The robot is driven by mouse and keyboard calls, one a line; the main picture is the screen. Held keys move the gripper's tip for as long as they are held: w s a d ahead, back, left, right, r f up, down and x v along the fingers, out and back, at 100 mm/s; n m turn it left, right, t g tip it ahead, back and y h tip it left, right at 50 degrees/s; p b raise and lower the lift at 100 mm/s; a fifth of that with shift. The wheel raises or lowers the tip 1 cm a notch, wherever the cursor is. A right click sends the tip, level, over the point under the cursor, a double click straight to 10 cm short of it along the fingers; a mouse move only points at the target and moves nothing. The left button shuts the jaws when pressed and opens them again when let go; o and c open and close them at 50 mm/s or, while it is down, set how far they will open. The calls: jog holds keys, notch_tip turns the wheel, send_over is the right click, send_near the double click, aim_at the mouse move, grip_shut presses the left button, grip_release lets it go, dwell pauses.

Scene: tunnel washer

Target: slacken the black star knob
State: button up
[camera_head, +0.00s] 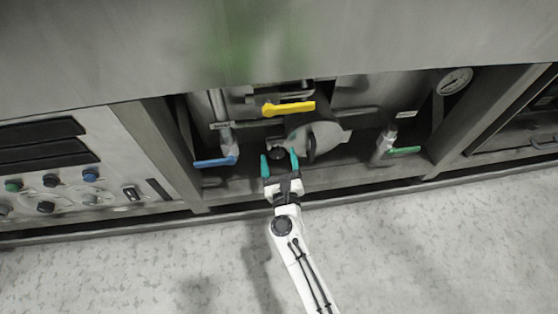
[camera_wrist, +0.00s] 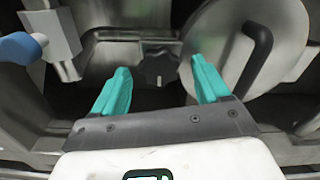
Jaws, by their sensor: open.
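The black star knob (camera_wrist: 158,67) sits ahead of my gripper in the wrist view, centred between the two teal fingers and a little beyond their tips. In the head view the knob (camera_head: 278,154) shows as a dark shape low in the open recess, at the fingertips. My gripper (camera_head: 280,160) is open, with one finger to each side of the knob's line. In the wrist view my gripper (camera_wrist: 160,75) has nothing between its fingers. I cannot tell whether the fingertips touch the knob.
A round metal cover (camera_wrist: 275,45) with a black handle (camera_wrist: 256,55) stands right of the knob. A blue lever (camera_head: 214,162) is left, a yellow lever (camera_head: 288,108) above, a green lever (camera_head: 404,150) right. A control panel (camera_head: 80,180) lies left. The floor (camera_head: 440,245) is clear.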

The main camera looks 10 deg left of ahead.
jog(key=c, duration=1)
jog(key=shift+c, duration=0.2)
